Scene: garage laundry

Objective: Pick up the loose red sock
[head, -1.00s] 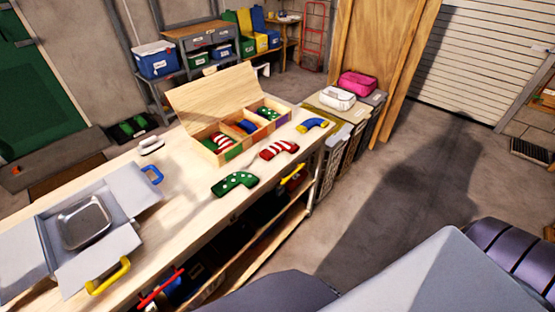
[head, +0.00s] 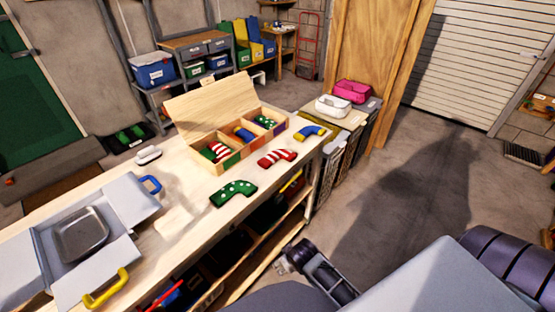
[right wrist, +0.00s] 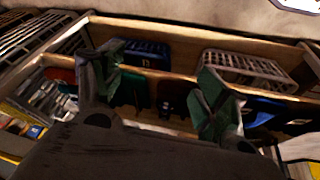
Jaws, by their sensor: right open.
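The loose red sock (head: 277,157), with white stripes, lies flat on the wooden bench in front of the open sock box (head: 232,160). A green sock with white dots (head: 233,194) lies to its left and a blue sock with yellow ends (head: 309,132) to its right. My right gripper (head: 284,263) is low beside the bench's near side, apart from the socks. In the right wrist view its two fingers (right wrist: 160,85) are spread and empty, facing the bench's lower shelves; no loose sock is clear there. My left gripper is out of sight.
The box holds more socks in its compartments, its lid raised behind. An iron (head: 148,154) and an open grey case (head: 128,199) with a metal tray (head: 82,236) occupy the bench's left. Bins stand beyond its right end. The floor (head: 400,200) on the right is clear.

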